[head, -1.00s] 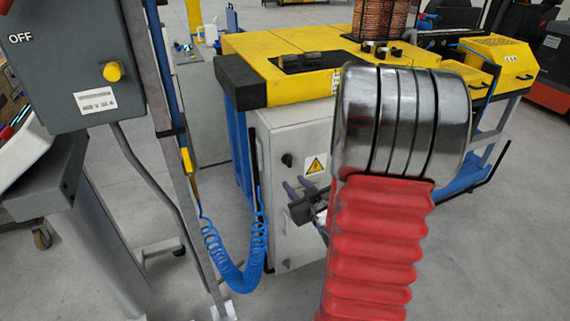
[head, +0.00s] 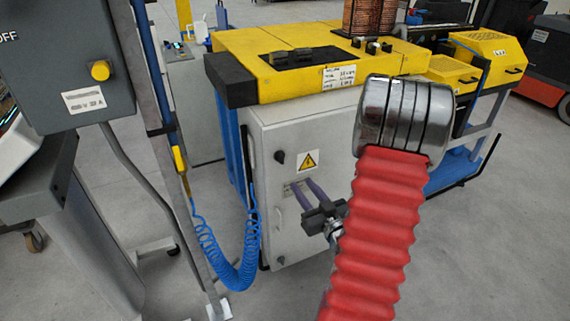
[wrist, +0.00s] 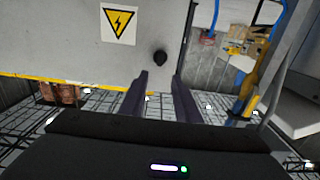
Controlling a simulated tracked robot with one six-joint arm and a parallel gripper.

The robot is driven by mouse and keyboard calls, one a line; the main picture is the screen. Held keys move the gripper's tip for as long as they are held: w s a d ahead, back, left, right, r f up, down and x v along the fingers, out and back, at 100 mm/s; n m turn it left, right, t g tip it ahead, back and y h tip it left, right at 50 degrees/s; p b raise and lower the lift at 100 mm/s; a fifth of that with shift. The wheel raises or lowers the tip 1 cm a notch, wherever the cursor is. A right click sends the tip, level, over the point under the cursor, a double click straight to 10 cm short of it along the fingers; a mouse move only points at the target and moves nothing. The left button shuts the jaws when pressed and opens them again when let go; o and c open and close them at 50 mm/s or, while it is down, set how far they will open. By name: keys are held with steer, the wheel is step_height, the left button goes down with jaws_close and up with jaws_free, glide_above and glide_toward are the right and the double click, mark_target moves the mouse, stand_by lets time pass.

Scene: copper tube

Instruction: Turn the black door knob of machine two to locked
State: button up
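The black door knob (head: 280,157) sits on the light grey cabinet door (head: 290,235) of the yellow-topped machine, left of a yellow warning triangle (head: 307,161). In the wrist view, the knob (wrist: 159,57) shows as a small dark round shape just beyond my fingertips. Its lock setting cannot be read. My gripper (head: 300,184) is open and empty, its two purple fingers pointing at the door, below and right of the knob in the head view. In the wrist view, my gripper (wrist: 160,84) has a clear gap between its fingers, roughly lined up with the knob, apart from it.
A grey control box (head: 65,65) with a yellow button stands at the left on a metal post. A coiled blue hose (head: 225,262) hangs between post and cabinet. The yellow machine top (head: 290,40) overhangs the door. Bare floor lies in front of the cabinet.

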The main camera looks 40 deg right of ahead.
mark_target(283, 160)
steer(key=x, duration=1.3)
steer(key=shift+c, duration=0.2)
jaws_close()
